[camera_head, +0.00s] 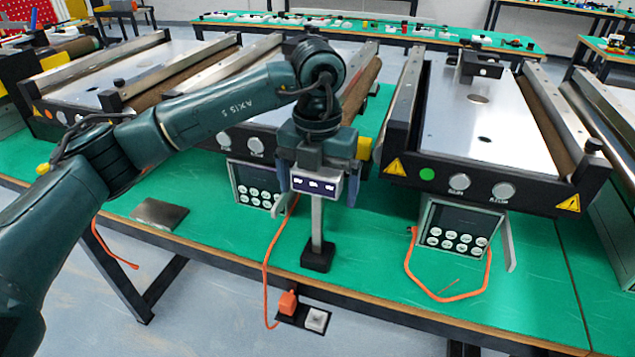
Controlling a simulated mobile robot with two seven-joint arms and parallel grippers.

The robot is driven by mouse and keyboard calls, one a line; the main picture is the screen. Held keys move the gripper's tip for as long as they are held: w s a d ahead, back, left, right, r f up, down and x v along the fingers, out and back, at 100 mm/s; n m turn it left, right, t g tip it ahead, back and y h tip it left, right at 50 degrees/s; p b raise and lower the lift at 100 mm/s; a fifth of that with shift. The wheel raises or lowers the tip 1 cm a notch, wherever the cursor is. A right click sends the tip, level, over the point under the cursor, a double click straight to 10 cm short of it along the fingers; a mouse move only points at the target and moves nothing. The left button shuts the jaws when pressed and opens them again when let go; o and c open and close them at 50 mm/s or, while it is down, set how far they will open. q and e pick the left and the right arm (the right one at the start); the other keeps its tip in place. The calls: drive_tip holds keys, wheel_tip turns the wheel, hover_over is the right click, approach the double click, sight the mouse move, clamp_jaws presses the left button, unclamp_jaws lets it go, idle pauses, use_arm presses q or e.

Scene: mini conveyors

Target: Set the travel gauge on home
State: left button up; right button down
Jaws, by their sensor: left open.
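My left gripper (318,196) points down at the centre, open, with one blue finger on each side of a small display unit. Contact between the fingers and the unit cannot be told. I cannot make out a marking for home. My right gripper is not in view.
A mini conveyor (460,120) stands at right, with a black block (480,66) at its far end. Button panels (455,238) sit below the conveyors. Orange cables (445,299) lie on the green table (380,275). A dark plate (159,213) lies at left. The front table area is mostly free.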

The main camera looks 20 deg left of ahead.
use_arm(q)
wheel_tip(320, 180, up, 12)
drive_tip(key=shift+r, duration=0.15)
drive_tip(key=shift+s, duration=0.1)
idle(0.5)
